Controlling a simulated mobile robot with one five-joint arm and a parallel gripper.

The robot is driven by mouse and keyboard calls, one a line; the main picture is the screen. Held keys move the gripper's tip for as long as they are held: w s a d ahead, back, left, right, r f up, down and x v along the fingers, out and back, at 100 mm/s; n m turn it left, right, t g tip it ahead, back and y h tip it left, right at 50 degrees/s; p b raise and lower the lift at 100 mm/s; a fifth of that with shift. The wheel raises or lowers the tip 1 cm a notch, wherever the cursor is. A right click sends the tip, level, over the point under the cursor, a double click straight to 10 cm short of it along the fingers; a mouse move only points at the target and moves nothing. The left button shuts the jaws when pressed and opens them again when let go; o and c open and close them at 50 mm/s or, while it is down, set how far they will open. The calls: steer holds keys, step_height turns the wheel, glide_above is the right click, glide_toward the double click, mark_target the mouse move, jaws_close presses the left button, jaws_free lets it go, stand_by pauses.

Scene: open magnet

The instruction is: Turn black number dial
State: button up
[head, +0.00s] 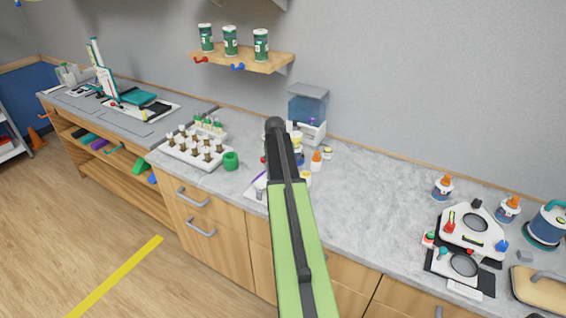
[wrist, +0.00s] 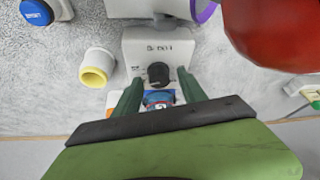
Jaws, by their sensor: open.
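The black number dial (wrist: 158,74) shows in the wrist view as a dark round knob on the front of a white device (wrist: 135,45) with small printed marks above it. My gripper (wrist: 159,78) is open, with its two green fingers on the left and right of the dial. The fingertips appear close to the dial, but I cannot tell whether they touch it. Between the fingers, just below the dial, is a small blue and red item (wrist: 158,99). In the head view my own green arm hides the dial.
A white cylinder with a yellow rim (wrist: 97,66) stands left of the device. A blue button (wrist: 36,12) is at upper left, and a large red rounded object (wrist: 280,30) is close at upper right. The head view shows clear grey counter (head: 370,205) to the right.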

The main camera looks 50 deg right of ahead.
steer(key=p+v, duration=1.6)
steer(key=v, duration=0.1)
steer(key=shift+r, duration=0.15)
steer(key=shift+a, duration=0.15)
